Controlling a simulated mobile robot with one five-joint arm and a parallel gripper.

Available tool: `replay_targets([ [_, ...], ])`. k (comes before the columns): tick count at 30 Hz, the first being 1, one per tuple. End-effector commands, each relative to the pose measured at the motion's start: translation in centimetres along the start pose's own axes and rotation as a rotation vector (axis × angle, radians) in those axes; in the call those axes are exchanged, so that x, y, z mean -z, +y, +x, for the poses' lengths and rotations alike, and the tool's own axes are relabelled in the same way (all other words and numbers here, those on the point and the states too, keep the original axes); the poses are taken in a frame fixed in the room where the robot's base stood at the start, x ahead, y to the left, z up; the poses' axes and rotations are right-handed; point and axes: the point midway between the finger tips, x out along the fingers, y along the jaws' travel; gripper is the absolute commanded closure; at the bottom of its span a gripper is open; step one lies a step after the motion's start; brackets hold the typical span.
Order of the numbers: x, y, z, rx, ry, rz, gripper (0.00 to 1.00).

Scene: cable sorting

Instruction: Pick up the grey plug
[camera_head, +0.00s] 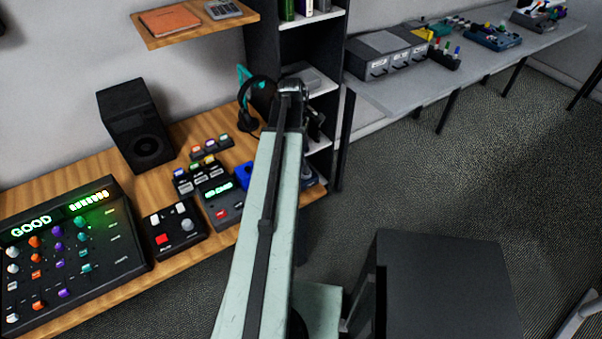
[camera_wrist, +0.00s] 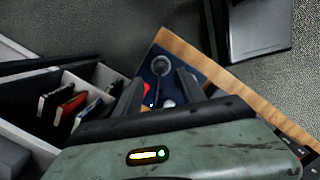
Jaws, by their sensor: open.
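In the wrist view my gripper (camera_wrist: 158,92) has its two dark fingers spread apart, with nothing seen held between them. Beyond the fingers is a dark blue panel (camera_wrist: 187,66) at the desk's end. A round grey piece with a thin stem (camera_wrist: 160,66) stands on it, seen between the fingertips; I cannot tell whether it is the grey plug. A small red part (camera_wrist: 146,87) and a pale rounded part (camera_wrist: 168,103) show nearer the gripper. In the head view my arm hides much of this desk end, and I cannot make out a grey plug there.
The wooden desk (camera_head: 105,300) carries a lit GOOD console (camera_head: 70,250), a button box (camera_head: 172,232), a black speaker (camera_head: 137,125) and headphones (camera_head: 247,118). Shelves stand behind my arm. A grey side table (camera_head: 400,92) holds drawers and several coloured plugs. A dark cabinet (camera_head: 445,285) stands at right.

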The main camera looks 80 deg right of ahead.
Motion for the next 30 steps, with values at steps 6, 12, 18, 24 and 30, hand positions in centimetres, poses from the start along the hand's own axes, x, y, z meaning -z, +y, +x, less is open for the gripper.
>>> replay_targets([
  [6, 0.5, -0.1, 1.4, -0.001, 0.0, -0.007, 0.53],
  [12, 0.6, -0.2, 4.3, -0.002, 0.0, -0.01, 0.53],
  [18, 0.5, -0.2, 6.6, -0.002, 0.0, -0.01, 0.53],
  [24, 0.5, -0.2, 6.2, -0.002, 0.0, -0.011, 0.53],
  [30, 0.5, -0.2, 6.2, -0.002, 0.0, -0.012, 1.0],
])
